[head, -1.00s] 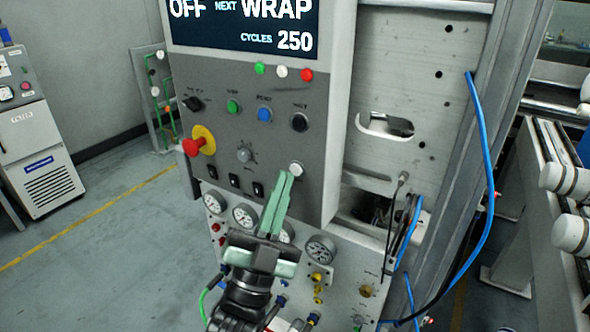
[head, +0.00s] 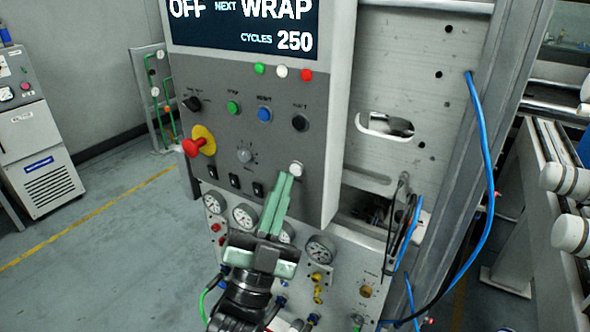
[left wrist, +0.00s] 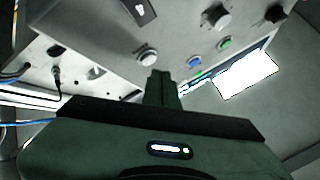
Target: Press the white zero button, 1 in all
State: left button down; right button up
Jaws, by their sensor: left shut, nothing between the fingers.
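The white zero button (head: 296,169) is a round white cap low on the right of the grey control panel (head: 215,150). In the left wrist view the white button (left wrist: 147,56) sits just left of and beyond the fingertips. My left gripper (head: 286,176) is shut and empty, its green fingers pointing up at the panel. Its tips are just below and left of the button in the head view; whether they touch it I cannot tell. In the left wrist view the shut fingers (left wrist: 161,73) show from behind. My right gripper is not in view.
A red emergency knob (head: 193,147), a green button (head: 233,107), a blue button (head: 265,114) and black switches (head: 235,180) share the panel. The screen (head: 243,28) reads OFF, WRAP and CYCLES 250. Gauges (head: 320,248) sit below. A blue cable (head: 483,200) hangs at the right.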

pick_arm(q)
jog(key=shift+d, duration=0.1)
dwell(0.6)
jog(key=shift+w+d, duration=0.2)
jog(key=shift+w, duration=0.15)
jog(key=shift+w+d, duration=0.2)
jog(key=shift+w, duration=0.1)
dwell(0.7)
jog(key=shift+s+a, duration=0.5)
jog(key=shift+s, duration=0.15)
jog(key=shift+s+a+p, duration=0.4)
jog(key=shift+s+a, duration=0.35)
jog(key=shift+s, duration=0.3)
jog(key=shift+s+a+p, duration=0.4)
jog(key=shift+s+a, duration=0.3)
jog(key=shift+s, duration=0.3)
